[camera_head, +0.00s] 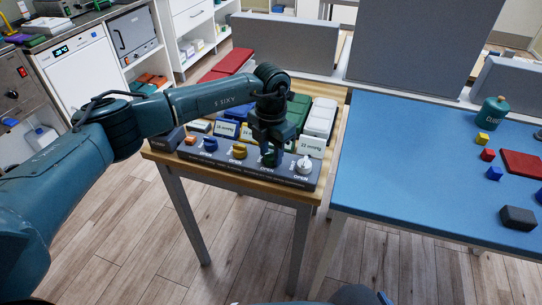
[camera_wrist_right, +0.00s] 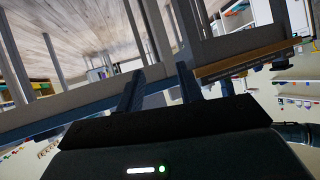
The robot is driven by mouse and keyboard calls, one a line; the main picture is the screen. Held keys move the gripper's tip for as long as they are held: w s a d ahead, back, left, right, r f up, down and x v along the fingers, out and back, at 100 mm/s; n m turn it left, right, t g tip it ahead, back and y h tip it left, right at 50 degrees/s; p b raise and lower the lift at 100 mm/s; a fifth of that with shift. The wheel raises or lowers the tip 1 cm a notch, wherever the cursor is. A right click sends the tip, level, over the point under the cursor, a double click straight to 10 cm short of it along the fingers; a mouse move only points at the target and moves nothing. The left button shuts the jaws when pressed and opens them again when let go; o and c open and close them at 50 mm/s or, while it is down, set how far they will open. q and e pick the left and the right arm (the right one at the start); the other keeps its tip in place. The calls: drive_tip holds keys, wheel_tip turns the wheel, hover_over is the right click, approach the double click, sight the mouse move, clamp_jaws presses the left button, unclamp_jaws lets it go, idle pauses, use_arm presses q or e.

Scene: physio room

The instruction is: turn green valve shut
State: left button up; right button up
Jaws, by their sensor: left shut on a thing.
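A dark valve panel (camera_head: 250,170) with a row of coloured knobs and "OPEN" marks stands on a wooden-topped table. My left gripper (camera_head: 269,153) points down over the panel and is shut on the green valve (camera_head: 270,160), mostly hidden under the gripper. The yellow valve (camera_head: 239,151) is just left of it and the white valve (camera_head: 304,165) just right. The blue valve (camera_head: 210,144) and the orange valve (camera_head: 190,140) are further left. My right gripper (camera_wrist_right: 160,76) shows in the right wrist view with its fingers apart and nothing seen between them.
Behind the knobs stand labelled cards and coloured boxes, including a white one (camera_head: 320,118). A blue-topped table (camera_head: 400,170) at the right carries a green bottle (camera_head: 494,113), small blocks, a red pad (camera_head: 523,163) and a dark block (camera_head: 518,217). Its near left part is clear.

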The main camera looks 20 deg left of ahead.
use_arm(q)
drive_tip(key=shift+f+m+b, duration=0.1)
drive_tip(key=shift+m+b, duration=0.4)
drive_tip(key=shift+m, duration=0.5)
drive_tip(key=m+b, duration=0.1)
drive_tip(key=m, duration=0.2)
drive_tip(key=shift+b, duration=0.35)
drive_tip(key=shift+m+b, duration=0.4)
drive_tip(key=shift+m, duration=1.1)
use_arm(e)
drive_tip(key=shift+w+a+f+m, duration=0.15)
drive_tip(key=shift+f+m, duration=0.25)
drive_tip(key=shift+f, duration=0.55)
drive_tip(key=shift+t, duration=0.3)
drive_tip(key=shift+r, duration=0.15)
use_arm(q)
drive_tip(key=o, duration=0.9)
drive_tip(key=shift+c, duration=0.2)
drive_tip(key=shift+o, duration=0.5)
drive_tip(key=shift+r, duration=0.2)
